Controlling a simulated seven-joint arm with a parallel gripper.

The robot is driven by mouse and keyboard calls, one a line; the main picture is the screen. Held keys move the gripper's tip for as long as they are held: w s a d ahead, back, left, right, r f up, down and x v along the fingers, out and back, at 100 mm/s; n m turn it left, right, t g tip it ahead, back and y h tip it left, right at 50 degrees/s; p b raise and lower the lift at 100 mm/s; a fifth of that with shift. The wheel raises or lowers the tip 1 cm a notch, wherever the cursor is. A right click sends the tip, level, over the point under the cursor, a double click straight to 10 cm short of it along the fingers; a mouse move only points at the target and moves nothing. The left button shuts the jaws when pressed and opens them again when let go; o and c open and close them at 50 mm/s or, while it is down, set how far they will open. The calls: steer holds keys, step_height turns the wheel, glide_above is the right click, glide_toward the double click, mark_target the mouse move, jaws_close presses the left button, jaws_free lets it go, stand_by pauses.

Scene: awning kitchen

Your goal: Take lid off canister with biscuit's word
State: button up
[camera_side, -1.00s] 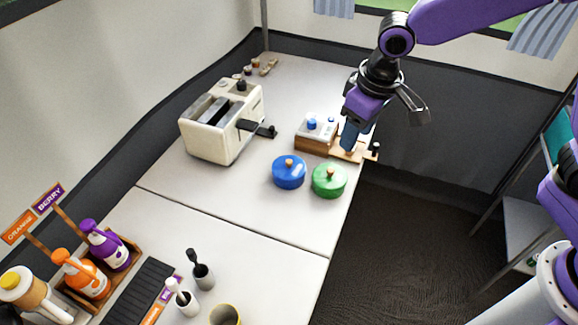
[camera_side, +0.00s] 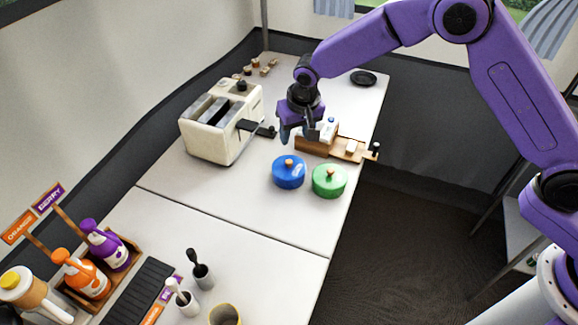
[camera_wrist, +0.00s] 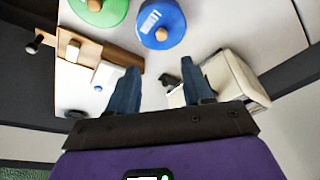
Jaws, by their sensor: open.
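A blue canister (camera_side: 286,178) with a lid and an orange-brown knob stands on the counter, with a green canister (camera_side: 328,187) of the same kind to its right. The blue one also shows in the wrist view (camera_wrist: 172,28), with a white label too small to read; the green one shows at that view's top left (camera_wrist: 92,16). No word shows on the green one. My gripper (camera_side: 298,138) is above the counter, behind the blue canister in the side view. Its fingers (camera_wrist: 160,84) are apart and empty, touching neither canister.
A cream toaster (camera_side: 212,140) with a dark lever stands left of my gripper. A wooden box with a white top (camera_side: 315,145) and a small board (camera_side: 358,154) are close on its right. Bottles and cups stand at the front left. The counter before the canisters is clear.

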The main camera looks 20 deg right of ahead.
glide_above(289, 161)
steer(key=s, duration=0.2)
steer(key=x, duration=0.4)
steer(key=s+x, duration=0.1)
steer(key=x, duration=0.1)
steer(key=shift+s+d+f, duration=0.1)
steer(key=shift+d+f, duration=0.1)
steer(key=shift+f, duration=0.1)
steer(key=shift+a+x, duration=0.2)
steer(key=shift+x, duration=2.45)
steer(key=shift+s, duration=0.15)
jaws_close()
